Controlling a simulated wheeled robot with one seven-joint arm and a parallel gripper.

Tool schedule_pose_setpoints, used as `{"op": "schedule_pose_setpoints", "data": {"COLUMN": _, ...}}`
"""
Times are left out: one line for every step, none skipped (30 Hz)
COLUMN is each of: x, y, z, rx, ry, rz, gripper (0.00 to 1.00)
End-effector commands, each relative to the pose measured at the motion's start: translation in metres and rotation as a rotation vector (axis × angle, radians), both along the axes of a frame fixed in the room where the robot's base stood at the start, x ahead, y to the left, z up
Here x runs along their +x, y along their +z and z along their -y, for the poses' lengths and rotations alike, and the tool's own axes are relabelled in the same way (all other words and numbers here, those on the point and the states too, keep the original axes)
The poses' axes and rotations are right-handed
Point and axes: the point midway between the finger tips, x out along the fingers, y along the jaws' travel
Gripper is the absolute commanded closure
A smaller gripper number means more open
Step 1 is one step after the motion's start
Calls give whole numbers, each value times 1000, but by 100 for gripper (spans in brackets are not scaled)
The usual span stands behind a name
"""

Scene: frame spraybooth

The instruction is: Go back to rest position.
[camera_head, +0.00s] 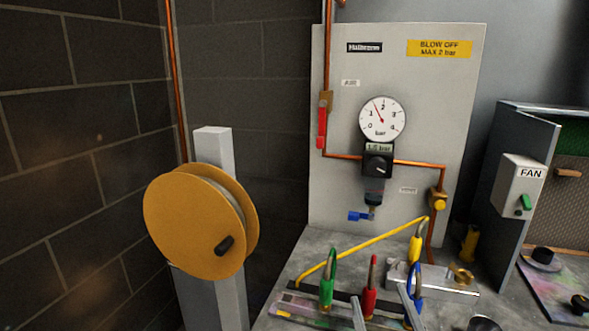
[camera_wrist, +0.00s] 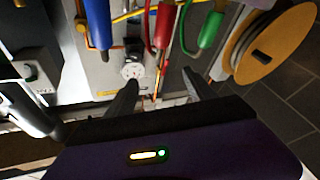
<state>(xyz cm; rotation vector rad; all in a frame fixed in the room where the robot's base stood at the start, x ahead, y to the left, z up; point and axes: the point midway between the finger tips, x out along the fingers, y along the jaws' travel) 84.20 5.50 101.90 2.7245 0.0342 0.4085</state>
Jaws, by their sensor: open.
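My gripper (camera_wrist: 161,78) shows in the wrist view with its two dark fingers spread apart. No object is held between them. Beyond the fingers are a red-handled tool (camera_wrist: 164,27), a blue-handled tool (camera_wrist: 98,24) and a green-handled tool (camera_wrist: 209,30). In the head view the green (camera_head: 327,281), red (camera_head: 370,290) and blue (camera_head: 415,296) tools stand in a row at the bench front. Two slim grey shapes rise at the bottom edge beside the red tool; I cannot tell for sure whether they are my fingers.
A grey panel (camera_head: 340,120) carries a pressure gauge (camera_head: 382,119), copper pipe and valves behind the bench. A yellow hose reel (camera_head: 194,222) on a post stands left. A fan switch box (camera_head: 519,187) is on the right. A yellow hose (camera_head: 370,246) crosses above the bench.

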Motion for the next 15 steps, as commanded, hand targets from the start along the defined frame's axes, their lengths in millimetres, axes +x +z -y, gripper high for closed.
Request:
{"op": "schedule_pose_setpoints", "data": {"x": -20, "y": -14, "z": 4, "rx": 22, "ry": 11, "rz": -19, "gripper": 37}}
{"op": "schedule_pose_setpoints", "data": {"x": -31, "y": -19, "z": 6, "rx": 38, "ry": 19, "rz": -26, "gripper": 37}}
{"op": "schedule_pose_setpoints", "data": {"x": -46, "y": -27, "z": 8, "rx": 60, "ry": 28, "rz": -36, "gripper": 37}}
{"op": "schedule_pose_setpoints", "data": {"x": -56, "y": -32, "z": 9, "rx": 74, "ry": 34, "rz": -45, "gripper": 37}}
{"op": "schedule_pose_setpoints", "data": {"x": -67, "y": -37, "z": 11, "rx": 91, "ry": 40, "rz": -52, "gripper": 37}}
{"op": "schedule_pose_setpoints", "data": {"x": -81, "y": -43, "z": 13, "rx": 111, "ry": 46, "rz": -63, "gripper": 37}}
{"op": "schedule_pose_setpoints", "data": {"x": -92, "y": -47, "z": 15, "rx": 127, "ry": 51, "rz": -72, "gripper": 37}}
{"op": "schedule_pose_setpoints", "data": {"x": -103, "y": -51, "z": 17, "rx": 142, "ry": 53, "rz": -83, "gripper": 37}}
{"op": "schedule_pose_setpoints", "data": {"x": -118, "y": -55, "z": 19, "rx": 161, "ry": 57, "rz": -94, "gripper": 37}}
{"op": "schedule_pose_setpoints", "data": {"x": -128, "y": -59, "z": 21, "rx": 177, "ry": 59, "rz": -105, "gripper": 37}}
{"op": "schedule_pose_setpoints", "data": {"x": -139, "y": -62, "z": 22, "rx": 191, "ry": 61, "rz": -115, "gripper": 37}}
{"op": "schedule_pose_setpoints", "data": {"x": -153, "y": -66, "z": 25, "rx": 209, "ry": 62, "rz": -130, "gripper": 37}}
{"op": "schedule_pose_setpoints", "data": {"x": -164, "y": -68, "z": 26, "rx": 224, "ry": 63, "rz": -142, "gripper": 37}}
{"op": "schedule_pose_setpoints", "data": {"x": -174, "y": -70, "z": 28, "rx": 237, "ry": 63, "rz": -153, "gripper": 37}}
{"op": "schedule_pose_setpoints", "data": {"x": -188, "y": -73, "z": 30, "rx": 256, "ry": 61, "rz": -170, "gripper": 37}}
